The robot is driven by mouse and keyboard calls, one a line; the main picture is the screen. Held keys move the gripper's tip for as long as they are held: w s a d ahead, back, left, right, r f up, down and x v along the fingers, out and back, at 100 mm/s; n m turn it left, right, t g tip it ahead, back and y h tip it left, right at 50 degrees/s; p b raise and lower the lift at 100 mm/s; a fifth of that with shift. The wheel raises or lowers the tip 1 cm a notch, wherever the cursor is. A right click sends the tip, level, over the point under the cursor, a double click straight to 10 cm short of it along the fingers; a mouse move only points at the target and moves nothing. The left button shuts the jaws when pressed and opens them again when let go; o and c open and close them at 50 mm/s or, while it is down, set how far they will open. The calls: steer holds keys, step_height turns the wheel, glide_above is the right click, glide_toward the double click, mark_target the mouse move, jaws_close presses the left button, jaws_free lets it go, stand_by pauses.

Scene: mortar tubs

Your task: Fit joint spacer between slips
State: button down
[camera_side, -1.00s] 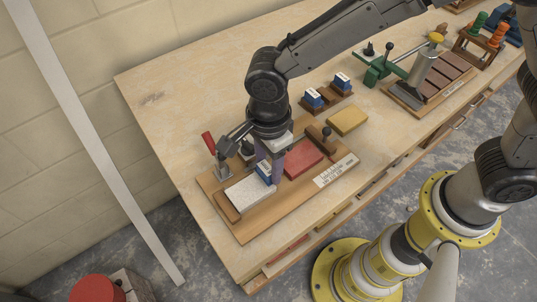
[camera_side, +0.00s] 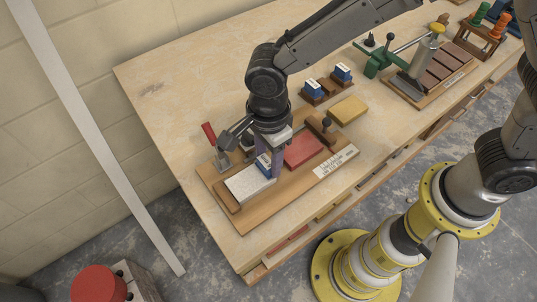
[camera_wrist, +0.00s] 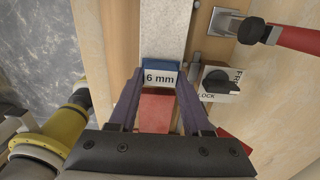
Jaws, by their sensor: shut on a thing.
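A blue spacer marked "6 mm" (camera_wrist: 161,77) is held between the fingertips of my gripper (camera_wrist: 160,82). The spacer also shows in the side view (camera_side: 263,165), at the inner end of the pale slip (camera_side: 249,184). The red slip (camera_side: 303,150) lies on the other side of my gripper (camera_side: 270,164). In the wrist view the pale slip (camera_wrist: 167,30) is just beyond the spacer and the red slip (camera_wrist: 155,112) is on the near side. The spacer's underside is hidden, so I cannot tell how deep it sits.
The wooden fixture board (camera_side: 238,222) has a red-handled clamp (camera_side: 212,138) and a black lock knob (camera_wrist: 222,82). The table's left area is clear.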

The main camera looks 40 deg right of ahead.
steer(key=shift+c, duration=1.3)
jaws_free()
steer(key=shift+o, duration=0.3)
steer(key=shift+o, duration=1)
steer(key=shift+r, duration=3.45)
